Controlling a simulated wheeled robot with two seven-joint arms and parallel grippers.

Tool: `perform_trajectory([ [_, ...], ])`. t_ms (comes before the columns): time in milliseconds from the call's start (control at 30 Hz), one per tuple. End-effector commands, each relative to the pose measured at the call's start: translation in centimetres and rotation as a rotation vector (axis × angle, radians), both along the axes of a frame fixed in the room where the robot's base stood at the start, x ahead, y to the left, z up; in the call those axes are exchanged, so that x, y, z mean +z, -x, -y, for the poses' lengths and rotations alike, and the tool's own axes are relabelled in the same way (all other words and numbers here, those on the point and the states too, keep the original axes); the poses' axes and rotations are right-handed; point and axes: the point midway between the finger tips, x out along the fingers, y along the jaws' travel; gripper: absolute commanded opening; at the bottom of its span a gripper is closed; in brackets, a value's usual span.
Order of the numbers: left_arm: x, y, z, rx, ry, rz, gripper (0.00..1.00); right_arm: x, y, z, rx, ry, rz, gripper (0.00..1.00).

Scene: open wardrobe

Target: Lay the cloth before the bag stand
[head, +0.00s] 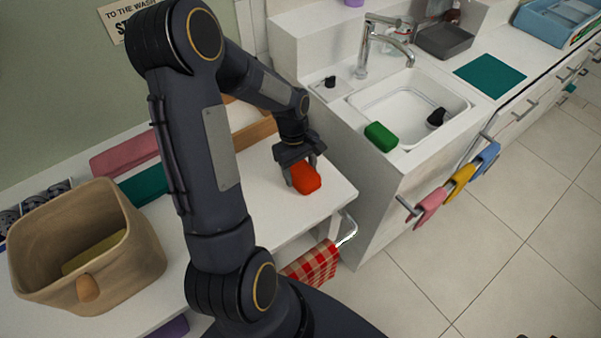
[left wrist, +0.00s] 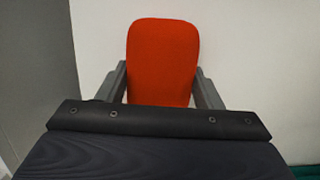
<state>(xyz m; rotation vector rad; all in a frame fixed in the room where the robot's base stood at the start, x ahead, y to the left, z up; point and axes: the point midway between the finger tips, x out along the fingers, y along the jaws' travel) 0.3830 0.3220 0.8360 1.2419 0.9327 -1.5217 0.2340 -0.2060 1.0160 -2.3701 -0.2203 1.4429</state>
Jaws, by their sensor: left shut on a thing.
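My left gripper (head: 299,175) is shut on a red rounded block (head: 306,178), just over the front right part of the white worktop. The left wrist view shows the red block (left wrist: 162,62) between the two fingers. I cannot tell whether the block touches the worktop. A flat teal cloth (head: 490,75) lies on the counter right of the sink. A red checked cloth (head: 313,264) hangs from a rail below the worktop. I cannot make out a bag stand. My right gripper is not in view.
A tan basket (head: 150,240) stands at the left of the worktop. Pink (head: 125,154) and teal (head: 143,186) folded pieces lie behind my arm. A sink (head: 410,105) with a green block (head: 381,136) is at right. Pink, yellow and blue cloths hang on the front rail.

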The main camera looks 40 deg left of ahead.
Motion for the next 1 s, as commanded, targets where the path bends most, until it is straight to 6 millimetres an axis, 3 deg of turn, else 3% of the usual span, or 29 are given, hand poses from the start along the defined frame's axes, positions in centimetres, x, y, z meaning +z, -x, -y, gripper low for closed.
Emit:
perform_trajectory([
  [267, -0.3, 0.0, 0.0, 0.0, 0.0, 0.0, 0.47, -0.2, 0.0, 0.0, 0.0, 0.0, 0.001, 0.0],
  [300, -0.1, 0.0, 0.0, 0.0, 0.0, 0.0, 0.65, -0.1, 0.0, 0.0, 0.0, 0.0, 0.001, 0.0],
  [433, -0.1, 0.0, 0.0, 0.0, 0.0, 0.0, 0.81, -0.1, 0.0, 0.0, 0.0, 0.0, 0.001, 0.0],
  [800, 0.6, 0.0, -0.1, 0.0, -0.002, 0.001, 0.81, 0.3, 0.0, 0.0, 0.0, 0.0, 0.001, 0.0],
  [1000, 3.9, -0.3, -0.8, 0.001, -0.003, 0.007, 0.81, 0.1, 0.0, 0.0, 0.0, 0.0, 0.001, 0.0],
])
